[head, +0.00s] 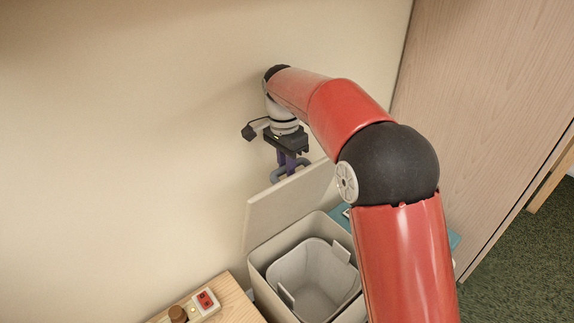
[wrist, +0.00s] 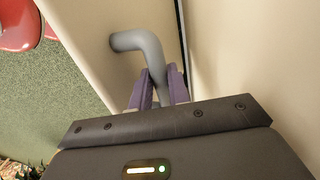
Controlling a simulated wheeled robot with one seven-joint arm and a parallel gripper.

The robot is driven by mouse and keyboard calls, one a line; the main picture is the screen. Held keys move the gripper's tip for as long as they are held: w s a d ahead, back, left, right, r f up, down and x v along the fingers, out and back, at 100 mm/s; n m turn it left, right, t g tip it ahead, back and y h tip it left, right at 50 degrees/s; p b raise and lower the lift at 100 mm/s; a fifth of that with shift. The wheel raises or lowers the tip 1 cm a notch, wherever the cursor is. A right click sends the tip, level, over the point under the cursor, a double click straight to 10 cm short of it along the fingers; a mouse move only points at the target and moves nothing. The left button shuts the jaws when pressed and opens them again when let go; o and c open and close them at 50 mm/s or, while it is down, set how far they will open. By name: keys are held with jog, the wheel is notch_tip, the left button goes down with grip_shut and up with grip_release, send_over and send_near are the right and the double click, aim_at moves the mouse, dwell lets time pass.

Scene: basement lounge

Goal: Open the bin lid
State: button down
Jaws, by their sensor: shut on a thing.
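The bin (head: 258,261) is a beige box with a lighter inner bucket (head: 312,272) inside. Its lid (head: 289,207) stands raised, tilted up near the wall, and the bin's mouth is uncovered. My gripper (head: 291,168) is at the lid's upper edge, with its purple fingers on the grey lid handle (head: 280,173). In the wrist view the purple fingers (wrist: 160,88) are shut on the bent grey handle (wrist: 147,50), which joins the beige lid panel (wrist: 90,40). The right part of the bin is hidden behind my red arm.
A plain wall (head: 120,130) stands close behind the lid and my gripper. A wooden surface (head: 235,302) with a red-and-white item (head: 205,301) is at the lower left. A wood panel (head: 470,110) rises on the right, and green carpet (head: 530,265) lies at lower right.

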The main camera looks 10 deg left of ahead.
jog(key=shift+s+a+f, duration=0.2)
jog(key=c, duration=1.3)
grip_release()
jog(key=shift+w+r, duration=0.1)
jog(key=shift+d, duration=0.1)
jog(key=shift+r, duration=0.2)
jog(key=r, duration=0.7)
jog(key=shift+w+a+r, duration=0.2)
jog(key=shift+a, duration=0.1)
jog(key=shift+c, duration=0.3)
